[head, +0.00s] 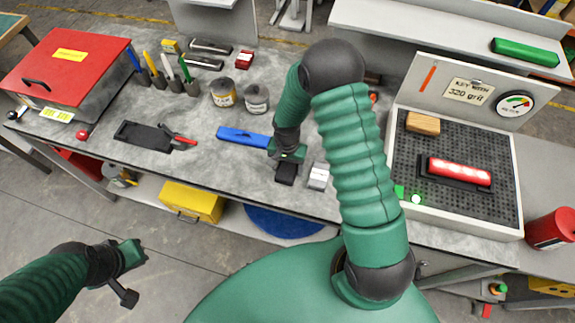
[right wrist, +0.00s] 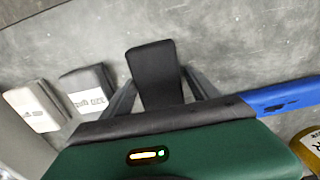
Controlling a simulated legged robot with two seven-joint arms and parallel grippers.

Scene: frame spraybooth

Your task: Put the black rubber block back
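The black rubber block (right wrist: 154,72) lies between the two grey fingers of my right gripper (right wrist: 160,84) in the right wrist view. The fingers flank its sides closely; whether both press on it is unclear. In the head view my right gripper (head: 287,160) points down at the front of the grey bench, with the black block (head: 286,174) just below it, at or near the bench top. My left gripper (head: 128,270) hangs away from the bench at lower left, small and dark; its finger gap is unclear.
A dark grey block (right wrist: 88,90) and a white block (right wrist: 34,106) lie beside the black one. A blue tool (head: 242,136) is on the other side. A black tray (head: 144,135) and red-handled tool (head: 178,139) lie further left. A perforated box (head: 465,215) stands right.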

